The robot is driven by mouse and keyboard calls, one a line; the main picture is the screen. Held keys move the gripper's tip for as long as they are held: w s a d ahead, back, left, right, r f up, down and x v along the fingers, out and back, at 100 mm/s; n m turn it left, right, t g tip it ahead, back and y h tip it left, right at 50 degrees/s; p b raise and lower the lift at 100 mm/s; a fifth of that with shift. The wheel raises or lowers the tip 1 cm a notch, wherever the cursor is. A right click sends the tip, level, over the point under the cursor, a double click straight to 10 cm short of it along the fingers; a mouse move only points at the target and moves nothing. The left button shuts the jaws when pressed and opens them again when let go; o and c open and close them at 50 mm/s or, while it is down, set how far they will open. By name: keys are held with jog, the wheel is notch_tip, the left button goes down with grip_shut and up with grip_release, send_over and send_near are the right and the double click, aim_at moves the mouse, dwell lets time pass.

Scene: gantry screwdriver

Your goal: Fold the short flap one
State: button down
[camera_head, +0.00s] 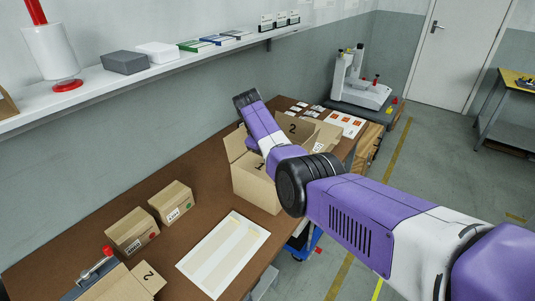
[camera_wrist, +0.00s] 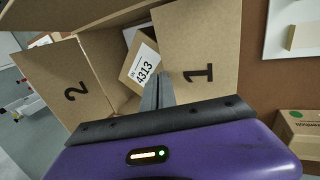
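An open cardboard box (camera_head: 256,188) stands on the brown table, partly hidden behind my arm. Its flap marked 1 (camera_head: 259,168) shows at the near side, and the flap marked 2 (camera_head: 300,127) is at the far side. In the wrist view, flap 1 (camera_wrist: 214,55) is on the right and flap 2 (camera_wrist: 60,75) on the left, both folded outward.
Two small closed cartons (camera_head: 132,230) (camera_head: 172,202) and a white panel (camera_head: 222,256) lie on the table left of and in front of the box. Another carton with a flap marked 2 (camera_head: 146,276) is at the near left. A wall shelf (camera_head: 165,66) runs above the table.

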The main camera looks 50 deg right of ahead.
dwell(0.3)
jog(key=shift+r+p, duration=1.15)
jog(key=shift+p, duration=0.05)
notch_tip(320, 180, up, 13)
jog(key=p, duration=0.1)
